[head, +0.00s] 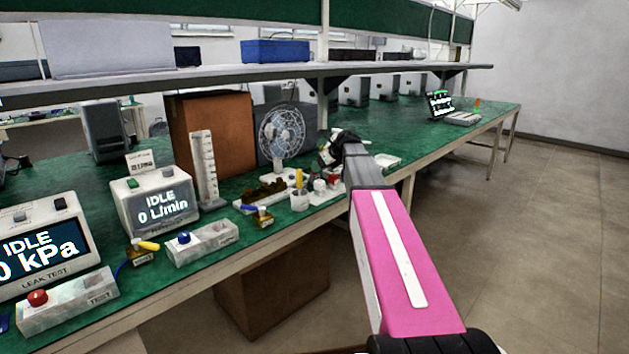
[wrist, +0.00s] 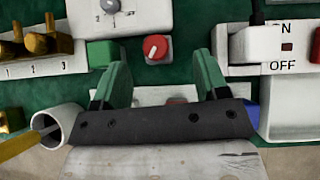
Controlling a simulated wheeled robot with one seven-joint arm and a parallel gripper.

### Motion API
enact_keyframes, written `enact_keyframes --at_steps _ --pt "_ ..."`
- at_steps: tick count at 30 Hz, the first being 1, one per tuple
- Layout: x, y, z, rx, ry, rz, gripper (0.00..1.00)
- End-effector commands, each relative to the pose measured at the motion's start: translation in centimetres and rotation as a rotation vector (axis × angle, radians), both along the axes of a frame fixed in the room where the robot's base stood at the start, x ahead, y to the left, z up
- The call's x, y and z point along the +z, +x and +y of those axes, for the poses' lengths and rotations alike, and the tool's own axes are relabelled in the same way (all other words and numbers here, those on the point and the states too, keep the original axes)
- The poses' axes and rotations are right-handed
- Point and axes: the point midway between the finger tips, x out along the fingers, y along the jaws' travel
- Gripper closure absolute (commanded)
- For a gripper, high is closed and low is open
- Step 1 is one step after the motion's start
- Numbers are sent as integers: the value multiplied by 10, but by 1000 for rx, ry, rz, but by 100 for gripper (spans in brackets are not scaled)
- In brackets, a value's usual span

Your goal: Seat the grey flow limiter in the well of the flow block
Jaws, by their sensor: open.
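My gripper (wrist: 160,72) is open in the wrist view, its two green fingers spread wide with nothing between their tips. In the head view my gripper (head: 332,152) is small and dark, above the bench beyond the white cup. I cannot pick out the grey flow limiter in either view. I cannot tell the flow block for certain. A low whitish piece (wrist: 150,97) with a brownish spot lies behind the fingers in the wrist view, partly hidden by the dark gripper body.
A cup (wrist: 62,122) with a yellow stick, brass valves (wrist: 38,42), a green block (wrist: 101,53) and an ON/OFF switch box (wrist: 288,60) surround the gripper. The L/min meter (head: 158,203) and a fan (head: 281,133) stand on the bench.

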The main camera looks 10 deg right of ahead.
Motion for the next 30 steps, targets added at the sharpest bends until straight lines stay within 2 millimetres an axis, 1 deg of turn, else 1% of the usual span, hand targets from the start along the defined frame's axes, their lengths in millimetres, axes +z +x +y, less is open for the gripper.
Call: enact_keyframes --at_steps 4,12,15,20,23,24,25,26,30 --pt "-8 6 7 2 0 1 32" --pt "-32 25 25 1 0 1 32" --pt "-36 27 27 0 -1 1 32" --pt "-35 26 27 0 0 0 32" --pt "-35 26 27 0 0 0 62" --pt "-35 26 27 0 0 0 75" --pt "-35 26 27 0 0 0 84" --pt "-35 26 27 0 0 0 90" --pt "-35 26 27 0 0 0 90"
